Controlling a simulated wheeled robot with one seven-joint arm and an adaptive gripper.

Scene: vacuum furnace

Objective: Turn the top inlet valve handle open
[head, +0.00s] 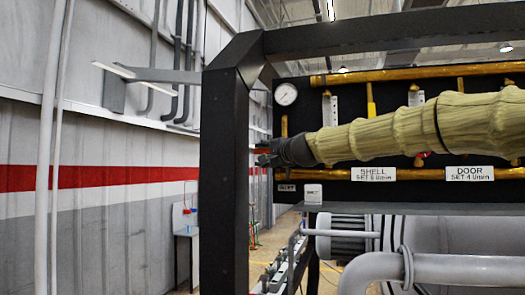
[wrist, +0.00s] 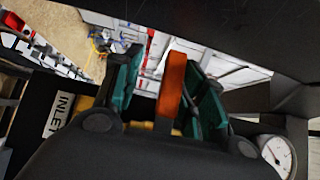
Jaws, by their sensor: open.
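The inlet valve handle is an orange-red bar (wrist: 172,88) in the wrist view. It stands between the two teal-padded fingers of my gripper (wrist: 163,72). The fingers are open, with a clear gap on the left of the handle; the right pad is very close to it, and I cannot tell whether they touch. In the head view my dark gripper (head: 268,153) is at the left end of the panel, just right of the black post. A little orange-red shows at its tip there; the rest of the handle and the valve body are hidden.
A black frame post (head: 223,180) stands close left of my gripper. An INLET label (wrist: 58,113) and a round gauge (wrist: 277,155) flank the gripper in the wrist view. Yellow pipes (head: 420,72) and SHELL (head: 373,174) and DOOR (head: 469,174) labels lie along the panel.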

